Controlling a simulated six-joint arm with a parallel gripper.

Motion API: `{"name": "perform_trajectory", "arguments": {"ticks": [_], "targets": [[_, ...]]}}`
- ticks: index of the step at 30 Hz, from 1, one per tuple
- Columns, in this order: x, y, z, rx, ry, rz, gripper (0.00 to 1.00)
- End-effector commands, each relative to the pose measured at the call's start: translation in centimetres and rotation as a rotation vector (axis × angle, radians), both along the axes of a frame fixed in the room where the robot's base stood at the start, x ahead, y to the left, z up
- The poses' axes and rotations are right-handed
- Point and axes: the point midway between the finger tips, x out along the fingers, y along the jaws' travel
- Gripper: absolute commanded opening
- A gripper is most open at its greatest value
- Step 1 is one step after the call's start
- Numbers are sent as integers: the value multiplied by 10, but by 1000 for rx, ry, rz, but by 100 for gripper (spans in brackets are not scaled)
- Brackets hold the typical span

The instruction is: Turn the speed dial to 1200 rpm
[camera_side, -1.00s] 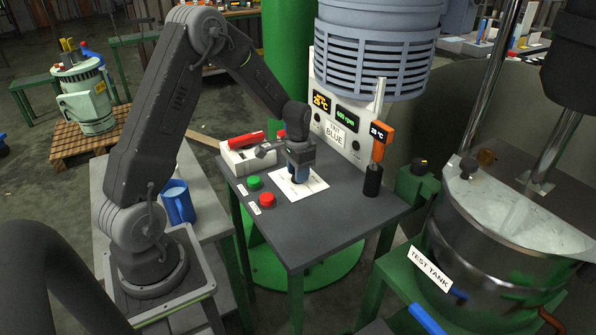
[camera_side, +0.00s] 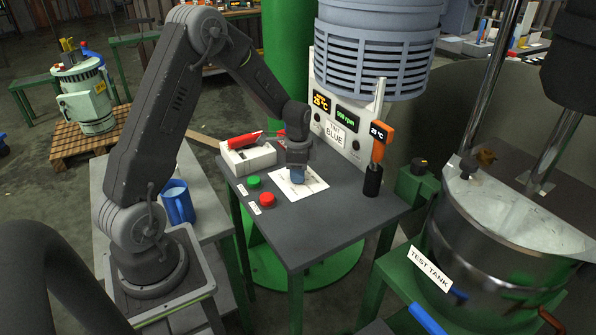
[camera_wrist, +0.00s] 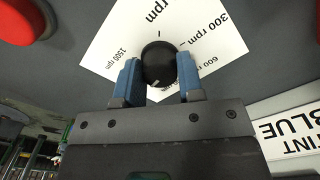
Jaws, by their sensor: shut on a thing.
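The speed dial (camera_wrist: 160,61) is a round black knob with a white pointer mark, on a white scale sheet (camera_wrist: 110,45). In the wrist view the mark points down and slightly left, toward the gripper body. My gripper (camera_wrist: 158,72) has its blue fingers closed on opposite sides of the knob. Labels reading 300 rpm and 1500 rpm show; others are partly cut off or hidden. In the side view my gripper (camera_side: 297,175) is down on the sheet (camera_side: 310,188) and hides the dial. The green speed display (camera_side: 346,117) appears to read 900 rpm.
A green button (camera_side: 253,181) and a red button (camera_side: 267,200) sit left of the sheet. A white box (camera_side: 248,158) with a red handle stands behind them. An orange thermometer (camera_side: 380,140) stands in a black holder at right. The table front is clear.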

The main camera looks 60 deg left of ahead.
Motion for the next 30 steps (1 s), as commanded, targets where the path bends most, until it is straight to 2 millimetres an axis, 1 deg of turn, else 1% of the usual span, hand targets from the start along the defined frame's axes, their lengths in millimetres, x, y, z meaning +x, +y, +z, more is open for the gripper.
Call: {"name": "perform_trajectory", "arguments": {"ticks": [12, 13, 20, 27, 30], "targets": [[1, 0, 1, 0, -3, -5, 11], [1, 0, 1, 0, -3, -5, 38], [0, 0, 1, 0, -1, -4, 60], [0, 0, 1, 1, -1, -4, 61], [1, 0, 6, 1, -2, -4, 61]]}}
